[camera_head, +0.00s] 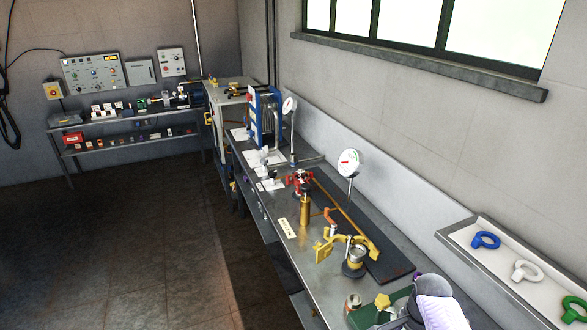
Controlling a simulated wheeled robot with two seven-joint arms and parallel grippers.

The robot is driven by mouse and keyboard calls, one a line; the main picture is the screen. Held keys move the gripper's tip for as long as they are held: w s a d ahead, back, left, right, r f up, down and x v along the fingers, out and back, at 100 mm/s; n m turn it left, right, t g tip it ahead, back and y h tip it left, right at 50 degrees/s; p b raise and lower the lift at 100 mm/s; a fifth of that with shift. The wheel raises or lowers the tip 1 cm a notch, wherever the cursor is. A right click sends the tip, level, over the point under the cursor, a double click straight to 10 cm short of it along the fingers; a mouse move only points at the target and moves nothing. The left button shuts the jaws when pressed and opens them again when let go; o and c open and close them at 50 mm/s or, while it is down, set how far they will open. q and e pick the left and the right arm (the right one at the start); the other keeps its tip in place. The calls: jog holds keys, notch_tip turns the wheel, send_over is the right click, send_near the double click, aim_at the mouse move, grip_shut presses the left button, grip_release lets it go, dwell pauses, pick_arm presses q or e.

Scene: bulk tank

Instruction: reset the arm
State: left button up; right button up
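Neither of my grippers can be made out in the head view. A rounded pale lavender and dark grey shape at the bottom edge, right of centre, looks like part of my own arm, but no fingers show on it. It covers the near end of the long metal workbench (290,245). Beside it is a green body with a yellow hex fitting (382,301), partly hidden. On the bench stand a brass cylinder with a red valve (304,212), a yellow clamp-like tool (325,252), a small metal cup on a stand (356,262) and a round dial gauge (348,163).
A wall tray (470,250) at right holds blue (486,240), white (526,271) and green (572,309) ring-handled pieces. A blue-framed plate unit (265,117) stands farther along the bench. Shelves (130,115) with control panels line the back wall. The floor (130,230) at left is clear.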

jog(key=s+a+r+n+t, duration=0.1)
jog(key=s+a+r+n, duration=0.15)
jog(key=s+n, duration=0.35)
jog(key=s+a+r+n+t+b, duration=0.15)
jog(key=s+a+n, duration=0.25)
jog(key=s, duration=0.4)
jog(key=s+a+r+n+t+p, duration=0.1)
jog(key=s+a+r+n, duration=0.2)
jog(key=s+n, duration=0.3)
notch_tip(320, 180, down, 28)
jog(key=s+g+b, duration=0.2)
jog(key=s+b, duration=0.1)
jog(key=b, duration=1)
pick_arm(q)
notch_tip(320, 180, down, 27)
jog(key=s+a+b, duration=0.1)
jog(key=b, duration=1.2)
pick_arm(e)
jog(key=s+d+f, duration=0.1)
jog(key=s+f, duration=0.3)
jog(key=f, duration=0.4)
jog(key=s+d+f, duration=0.1)
jog(key=s+f, duration=0.4)
jog(key=f, duration=0.4)
jog(key=s+d+f+g, duration=0.1)
jog(key=s+f, duration=0.4)
jog(key=f, duration=0.4)
jog(key=shift+s, duration=0.2)
